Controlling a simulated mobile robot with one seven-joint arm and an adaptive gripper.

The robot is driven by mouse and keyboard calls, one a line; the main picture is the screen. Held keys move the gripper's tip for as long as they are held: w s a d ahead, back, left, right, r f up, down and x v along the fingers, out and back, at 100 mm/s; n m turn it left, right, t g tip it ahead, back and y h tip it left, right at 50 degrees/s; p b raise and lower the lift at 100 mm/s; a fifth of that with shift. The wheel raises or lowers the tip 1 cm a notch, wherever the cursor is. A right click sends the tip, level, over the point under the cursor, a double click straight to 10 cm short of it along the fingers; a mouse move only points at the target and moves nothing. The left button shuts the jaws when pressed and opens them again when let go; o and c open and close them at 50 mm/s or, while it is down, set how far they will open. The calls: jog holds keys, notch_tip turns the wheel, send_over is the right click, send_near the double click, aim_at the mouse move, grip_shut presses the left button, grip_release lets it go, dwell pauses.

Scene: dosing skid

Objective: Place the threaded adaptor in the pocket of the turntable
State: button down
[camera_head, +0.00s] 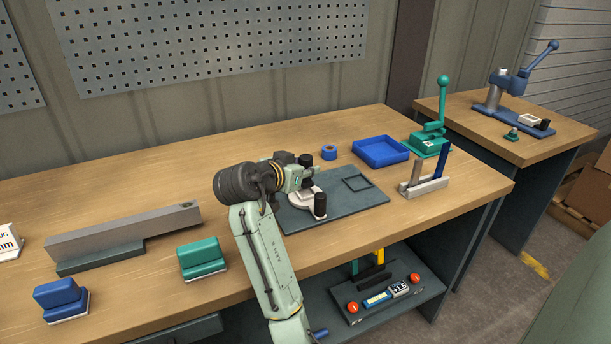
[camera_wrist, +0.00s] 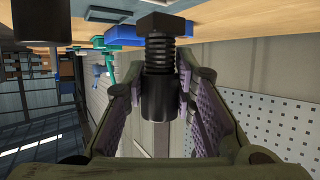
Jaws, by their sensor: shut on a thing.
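The threaded adaptor (camera_wrist: 160,97) is a dark piece with a hexagonal head, a threaded neck and a smooth cylinder, seen in the wrist view. My gripper (camera_wrist: 160,66) is shut on it, with a ribbed pad on each side. In the head view my gripper (camera_head: 302,178) is over the turntable (camera_head: 303,201), a pale round disc with an upright black knob (camera_head: 320,205) on its right. My gripper and arm cover part of the disc, and I cannot make out its pocket. I cannot tell the height of the adaptor above the disc.
The turntable is on a dark plate (camera_head: 350,207) with a rectangular outline. A blue tray (camera_head: 380,153), a blue ring (camera_head: 329,152) and a green lever device (camera_head: 430,145) stand behind. A lever stand (camera_head: 424,188) is at right. Grey bar (camera_head: 120,232) and green block (camera_head: 202,256) lie left.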

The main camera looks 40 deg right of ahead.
aim_at(305, 181)
jog(key=shift+f, duration=1.35)
jog(key=shift+f, duration=0.1)
jog(key=shift+f, duration=0.15)
jog(key=c, duration=1.3)
grip_release()
jog(key=shift+r+p, duration=0.3)
jog(key=shift+r, duration=0.1)
jog(key=shift+b+v, duration=1.7)
jog(key=shift+v, duration=4.25)
